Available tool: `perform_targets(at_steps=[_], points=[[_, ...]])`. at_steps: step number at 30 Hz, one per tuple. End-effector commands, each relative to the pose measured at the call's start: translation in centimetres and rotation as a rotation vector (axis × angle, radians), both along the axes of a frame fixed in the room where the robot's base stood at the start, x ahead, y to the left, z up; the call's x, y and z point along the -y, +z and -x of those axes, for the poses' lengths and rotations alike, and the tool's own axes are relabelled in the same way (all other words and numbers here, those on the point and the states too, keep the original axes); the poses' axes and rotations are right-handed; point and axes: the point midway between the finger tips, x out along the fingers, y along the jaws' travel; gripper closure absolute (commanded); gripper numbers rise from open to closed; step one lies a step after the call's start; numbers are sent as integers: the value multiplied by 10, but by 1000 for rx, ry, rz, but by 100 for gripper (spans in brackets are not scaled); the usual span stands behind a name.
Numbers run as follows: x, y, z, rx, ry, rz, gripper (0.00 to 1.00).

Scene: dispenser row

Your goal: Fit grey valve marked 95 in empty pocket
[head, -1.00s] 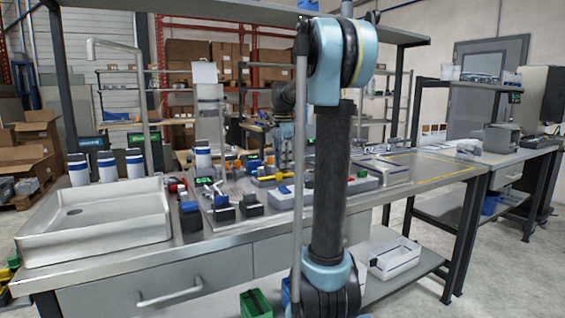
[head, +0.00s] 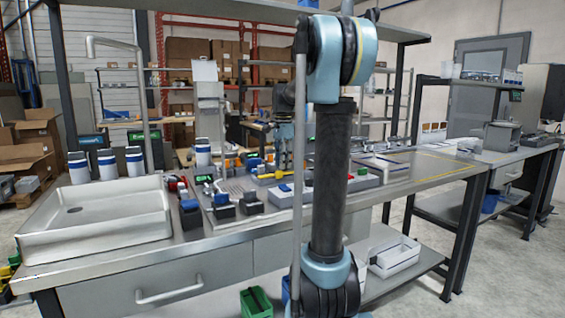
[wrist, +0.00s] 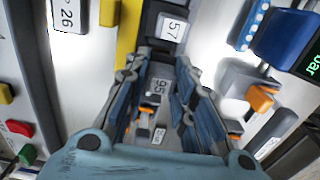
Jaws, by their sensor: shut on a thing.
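In the wrist view my gripper (wrist: 160,100) is shut on the grey valve marked 95 (wrist: 158,86), which sits between its two blue-padded fingers. The number faces the camera. The fingers hide the valve's sides, and its underside is not visible. I cannot make out the empty pocket in either view. In the head view my gripper (head: 284,137) is small, over the far side of the workbench (head: 400,183), partly behind my own arm. The valve is too small to tell there.
In the wrist view, a yellow bar (wrist: 128,32), a label 26 (wrist: 67,14), an orange-levered part (wrist: 260,98) and a blue gauge block (wrist: 285,38) surround the gripper. In the head view, a white sink tray (head: 95,235) and dark blocks with coloured tops (head: 222,208) stand on the bench.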

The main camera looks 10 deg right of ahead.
Motion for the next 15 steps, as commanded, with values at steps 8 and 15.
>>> perform_targets(at_steps=[8, 15], points=[[0, -8, 0, 0, 0, 0, 100], [0, -12, 0, 0, 0, 0, 60]])
